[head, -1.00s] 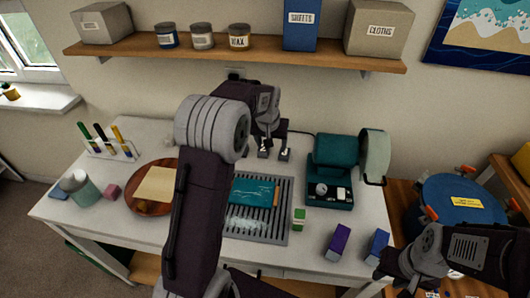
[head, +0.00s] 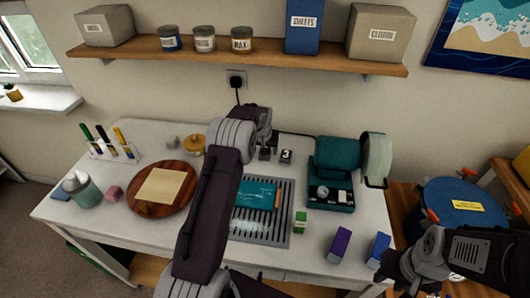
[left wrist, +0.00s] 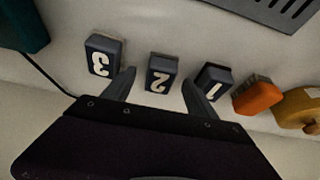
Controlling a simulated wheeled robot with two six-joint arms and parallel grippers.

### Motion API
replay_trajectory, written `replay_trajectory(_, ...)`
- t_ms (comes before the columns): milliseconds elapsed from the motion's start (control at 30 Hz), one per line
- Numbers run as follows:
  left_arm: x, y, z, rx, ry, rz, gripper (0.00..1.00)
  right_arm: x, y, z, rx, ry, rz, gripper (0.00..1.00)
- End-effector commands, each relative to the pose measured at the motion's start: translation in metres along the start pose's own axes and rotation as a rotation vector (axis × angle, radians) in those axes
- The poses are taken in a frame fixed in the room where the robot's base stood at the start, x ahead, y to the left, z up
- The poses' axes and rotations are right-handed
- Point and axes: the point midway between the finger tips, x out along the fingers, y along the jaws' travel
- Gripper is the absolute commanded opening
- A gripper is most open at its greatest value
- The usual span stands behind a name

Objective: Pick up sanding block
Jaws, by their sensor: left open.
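Three dark blocks numbered 3 (left wrist: 103,56), 2 (left wrist: 162,74) and 1 (left wrist: 210,85) stand in a row on the white table in the left wrist view; none is labelled as a sanding block. An orange block (left wrist: 257,95) with a brownish side lies beside block 1. My left gripper (left wrist: 160,80) is open, its fingers either side of block 2; I cannot tell if they touch it. In the head view block 3 (head: 286,156) shows, while my left arm hides most of the rest. My right gripper (head: 392,272) is low at the right, its jaws unclear.
A slotted grate (head: 283,222) bears a teal piece (head: 262,193). A teal machine (head: 331,190) stands right of the blocks. A round wooden board (head: 181,203), a pen rack (head: 112,154) and a cup (head: 84,191) are left.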

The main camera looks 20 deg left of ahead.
Motion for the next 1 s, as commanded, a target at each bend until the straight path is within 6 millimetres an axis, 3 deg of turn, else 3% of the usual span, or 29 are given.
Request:
replay_trajectory(133,0.017,0.000,0.000,0.000,0.000,0.000,0.66,-0.003,0.000,0.000,0.000,0.000,0.000,0.36)
replay_trajectory(367,0.019,0.000,0.000,0.000,0.001,0.000,0.64,-0.003,0.000,0.000,0.000,0.000,0.000,0.36)
replay_trajectory(600,0.019,0.000,0.000,0.000,0.001,0.000,0.00,-0.003,0.000,0.000,0.000,0.000,0.000,0.36)
replay_trajectory(867,0.017,0.000,-0.002,0.000,0.002,0.000,0.00,-0.002,0.000,0.000,0.000,0.000,0.000,0.36)
replay_trajectory(1000,0.005,0.000,-0.007,0.000,0.005,0.001,0.00,0.001,0.000,0.000,0.000,0.000,0.000,0.36)
